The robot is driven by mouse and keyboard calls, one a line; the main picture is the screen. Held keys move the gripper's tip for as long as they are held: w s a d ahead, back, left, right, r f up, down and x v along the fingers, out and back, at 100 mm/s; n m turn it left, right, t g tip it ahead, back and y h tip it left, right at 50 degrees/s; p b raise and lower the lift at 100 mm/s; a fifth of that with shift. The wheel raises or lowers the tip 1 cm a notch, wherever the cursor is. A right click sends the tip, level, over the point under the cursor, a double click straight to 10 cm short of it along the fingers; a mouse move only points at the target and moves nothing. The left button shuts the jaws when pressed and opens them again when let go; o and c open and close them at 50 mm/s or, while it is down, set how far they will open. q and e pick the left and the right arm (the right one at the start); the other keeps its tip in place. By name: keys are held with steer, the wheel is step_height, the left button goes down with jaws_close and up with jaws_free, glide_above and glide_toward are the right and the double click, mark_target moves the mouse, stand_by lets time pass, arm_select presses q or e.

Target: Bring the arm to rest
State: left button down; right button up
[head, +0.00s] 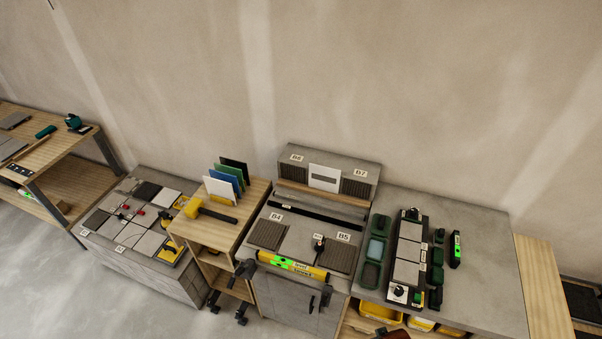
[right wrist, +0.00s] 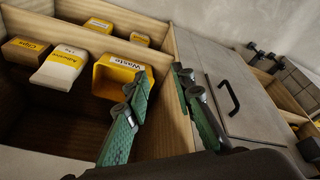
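My right gripper (right wrist: 161,78) shows in the right wrist view with its two green-padded fingers spread apart. Nothing is between the fingers; a wooden panel edge (right wrist: 180,110) lies behind the gap. The gripper is in front of an open shelf with a yellow bin (right wrist: 120,75) marked "Waste" beyond the left finger. A grey cabinet door (right wrist: 235,85) with a black handle is beyond the right finger. I cannot tell whether either finger touches the wood. My left gripper is in neither view.
In the head view, a yellow level (head: 293,266) lies along the middle bench's front edge. A tiled bench (head: 140,225) and a wooden cart (head: 208,232) with a yellow mallet (head: 205,209) stand left. A grey worktop (head: 485,265) with green trays stands right. Yellow bins (head: 378,312) sit beneath.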

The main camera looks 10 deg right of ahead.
steer(key=s+a+f+g+b, duration=0.1)
steer(key=s+f+b, duration=0.35)
steer(key=f, duration=1.15)
steer(key=s+f+g+b, duration=0.15)
steer(key=s+f, duration=0.65)
steer(key=f, duration=0.9)
steer(key=s+f+n+b, duration=0.1)
steer(key=s+f+b, duration=0.2)
steer(key=s+f, duration=0.5)
steer(key=shift+s+f, duration=0.2)
steer(key=shift+s, duration=0.6)
steer(key=shift+d, duration=0.1)
